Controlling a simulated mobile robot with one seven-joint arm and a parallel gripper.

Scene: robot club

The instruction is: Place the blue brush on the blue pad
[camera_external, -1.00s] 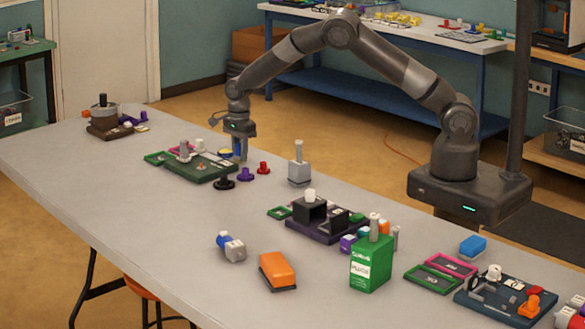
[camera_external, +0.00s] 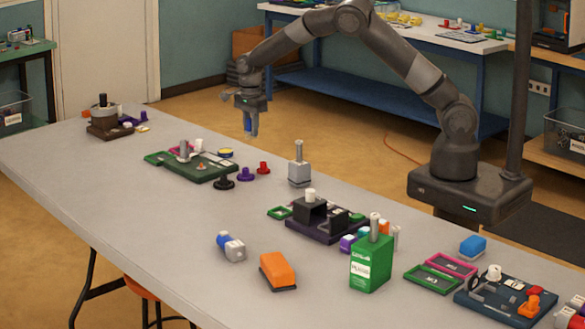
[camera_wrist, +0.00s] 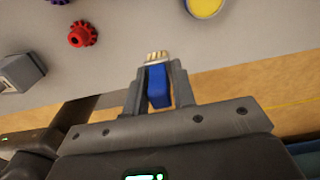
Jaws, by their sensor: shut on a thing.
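The blue brush (camera_wrist: 158,88) is between the fingers of my gripper (camera_wrist: 157,80) in the wrist view, with its pale bristles (camera_wrist: 156,57) pointing away from the wrist. In the external view my gripper (camera_external: 251,128) is shut on it and held up in the air near the far edge of the table. The brush shows there only as a small blue patch. I cannot tell for certain which thing is the blue pad. A dark blue tray-like board (camera_external: 478,300) with several parts on it lies at the right end of the table.
A green board (camera_external: 205,172) with parts, a yellow-topped disc (camera_external: 225,152) and a red knob (camera_external: 263,168) lie near my gripper. A grey block with a post (camera_external: 299,172), a green box (camera_external: 370,265), an orange block (camera_external: 277,270) and a blue block (camera_external: 472,245) stand further right.

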